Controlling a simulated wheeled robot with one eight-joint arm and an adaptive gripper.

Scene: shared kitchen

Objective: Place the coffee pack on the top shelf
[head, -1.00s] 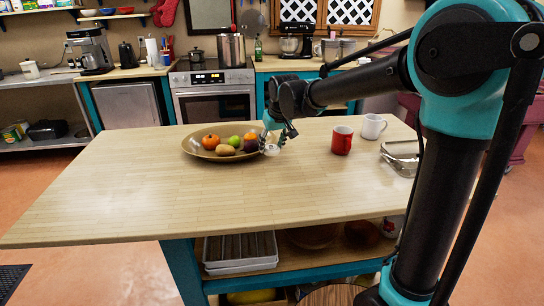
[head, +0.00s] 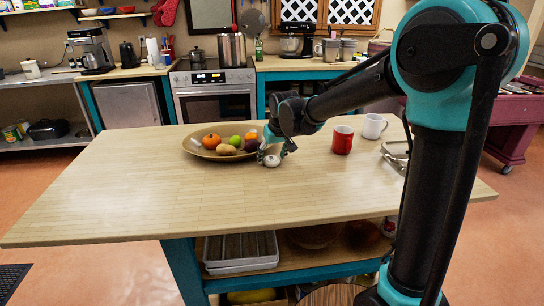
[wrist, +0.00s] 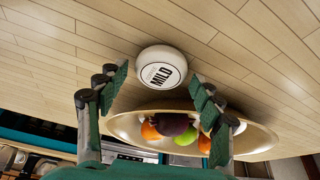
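The coffee pack is a white rounded pack (wrist: 161,67) with dark lettering reading "MILD" in the wrist view. It looks to be on the wooden table, in front of the fruit bowl, and shows small and white in the head view (head: 271,160). My gripper (wrist: 160,85) is open, with one finger on each side and the pack just beyond and between the fingertips. I cannot tell whether a finger touches it. In the head view my gripper (head: 272,153) is right at the pack. A wall shelf (head: 112,16) with bowls shows at the upper left.
The fruit bowl (head: 192,148) stands just behind my gripper. A red mug (head: 342,141), a white mug (head: 373,127) and a metal tin (head: 392,155) stand to the right. The table's front and left are clear. A lower shelf (head: 310,262) under the table holds a white tray and bowls.

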